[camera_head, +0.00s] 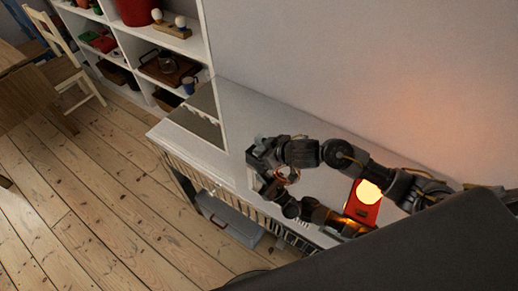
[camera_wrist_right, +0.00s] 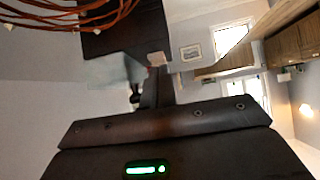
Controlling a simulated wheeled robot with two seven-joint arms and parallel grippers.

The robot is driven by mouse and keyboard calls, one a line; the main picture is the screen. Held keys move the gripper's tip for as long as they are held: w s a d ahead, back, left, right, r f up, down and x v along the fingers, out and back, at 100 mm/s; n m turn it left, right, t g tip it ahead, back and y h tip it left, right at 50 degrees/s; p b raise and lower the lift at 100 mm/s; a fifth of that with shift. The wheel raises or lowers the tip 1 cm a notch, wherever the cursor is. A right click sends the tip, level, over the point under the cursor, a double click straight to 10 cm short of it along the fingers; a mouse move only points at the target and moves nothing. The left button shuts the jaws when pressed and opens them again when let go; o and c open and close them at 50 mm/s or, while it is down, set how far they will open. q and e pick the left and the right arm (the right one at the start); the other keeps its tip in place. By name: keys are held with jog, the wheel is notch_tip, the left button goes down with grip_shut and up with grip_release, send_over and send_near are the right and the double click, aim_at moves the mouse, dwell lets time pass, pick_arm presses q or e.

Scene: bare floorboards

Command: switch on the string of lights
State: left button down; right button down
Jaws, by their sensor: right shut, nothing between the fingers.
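A coil of reddish-brown wire with small pale bulbs, which looks like the string of lights (camera_wrist_right: 70,14), fills the top left of the right wrist view. In the head view a small coppery coil (camera_head: 287,175) shows just below my right gripper (camera_head: 258,160), over the white cabinet top. The gripper is shut and empty; whether it touches the coil I cannot tell. The bulbs of the string show no clear glow. Its switch cannot be made out. My left gripper is not in view.
A glowing round lamp (camera_head: 368,192) stands by a red object (camera_head: 361,213) on the white cabinet (camera_head: 240,112), close to my right arm. An open shelf (camera_head: 199,50) with trays and cups stands at the back left. A wooden chair (camera_head: 72,62) is farther left.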

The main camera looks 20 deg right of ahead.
jog(key=shift+a, duration=0.15)
jog(key=shift+w+r, duration=0.2)
jog(key=shift+w, duration=0.15)
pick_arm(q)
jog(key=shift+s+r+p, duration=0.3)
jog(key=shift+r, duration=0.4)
pick_arm(e)
jog(key=shift+w+a+r, duration=0.1)
jog(key=shift+w+a, duration=0.25)
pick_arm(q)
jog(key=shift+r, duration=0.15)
pick_arm(e)
jog(key=shift+r, duration=0.1)
